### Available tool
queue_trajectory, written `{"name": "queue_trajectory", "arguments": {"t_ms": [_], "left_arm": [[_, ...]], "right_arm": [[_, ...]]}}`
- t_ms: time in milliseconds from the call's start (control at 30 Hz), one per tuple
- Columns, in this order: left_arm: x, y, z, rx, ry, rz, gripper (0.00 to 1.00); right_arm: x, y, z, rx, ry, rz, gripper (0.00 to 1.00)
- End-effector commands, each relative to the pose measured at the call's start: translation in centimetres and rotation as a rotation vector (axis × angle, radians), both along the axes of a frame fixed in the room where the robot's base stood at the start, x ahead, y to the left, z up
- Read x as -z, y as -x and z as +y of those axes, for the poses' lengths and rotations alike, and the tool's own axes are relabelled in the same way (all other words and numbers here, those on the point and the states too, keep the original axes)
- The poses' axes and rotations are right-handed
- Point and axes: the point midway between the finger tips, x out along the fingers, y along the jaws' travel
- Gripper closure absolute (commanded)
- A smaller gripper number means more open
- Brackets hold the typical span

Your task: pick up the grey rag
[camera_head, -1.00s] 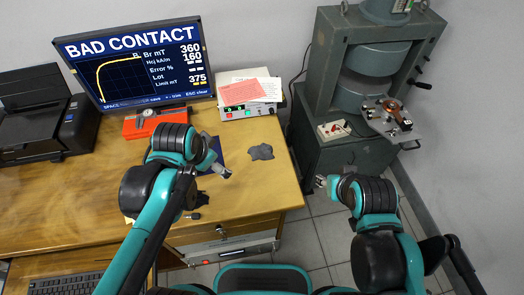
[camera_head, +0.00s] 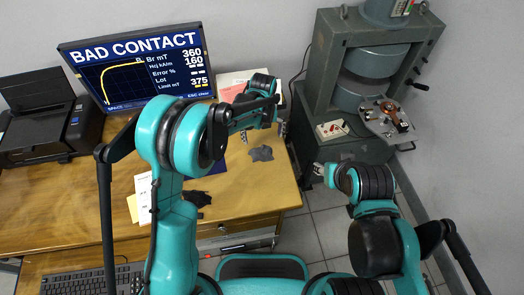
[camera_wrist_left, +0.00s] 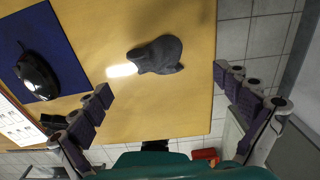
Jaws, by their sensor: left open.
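The grey rag (camera_head: 261,153) lies crumpled on the wooden desk near its right edge. In the left wrist view the rag (camera_wrist_left: 160,54) lies beyond the fingertips, between the lines of the two fingers. My left gripper (camera_head: 263,134) is just behind the rag in the head view, with its fingers spread and nothing between them. Both open fingers of it also show in the left wrist view (camera_wrist_left: 166,86). The rag looks apart from the fingers. My right gripper (camera_head: 318,169) is off the desk's right side, small, and its jaws are unclear.
A blue mat (camera_wrist_left: 32,50) with a black mouse (camera_wrist_left: 37,75) lies beside the rag. A monitor (camera_head: 135,65) stands at the back. A grey electromagnet (camera_head: 340,60) stands right of the desk.

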Motion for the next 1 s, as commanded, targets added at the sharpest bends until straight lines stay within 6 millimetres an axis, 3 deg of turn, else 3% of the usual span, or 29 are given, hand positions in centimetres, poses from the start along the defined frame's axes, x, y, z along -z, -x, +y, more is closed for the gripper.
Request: {"name": "queue_trajectory", "arguments": {"t_ms": [367, 600, 867, 1000], "left_arm": [[3.9, 0.2, 0.0, 0.027, -0.002, 0.006, 0.0], [7.6, 0.8, 0.3, 0.026, -0.001, 0.004, 0.0], [8.0, 0.8, 0.3, 0.026, 0.0, 0.003, 0.0], [8.0, 0.8, 0.3, 0.026, 0.0, 0.003, 0.32]], "right_arm": [[1.5, 0.0, 0.0, 0.0, 0.0, 0.0, 0.6], [3.4, 0.0, 0.0, 0.0, 0.0, 0.0, 0.6], [3.4, 0.0, 0.0, 0.0, 0.0, 0.0, 0.6], [3.4, 0.0, 0.0, 0.0, 0.0, 0.0, 0.6]]}}
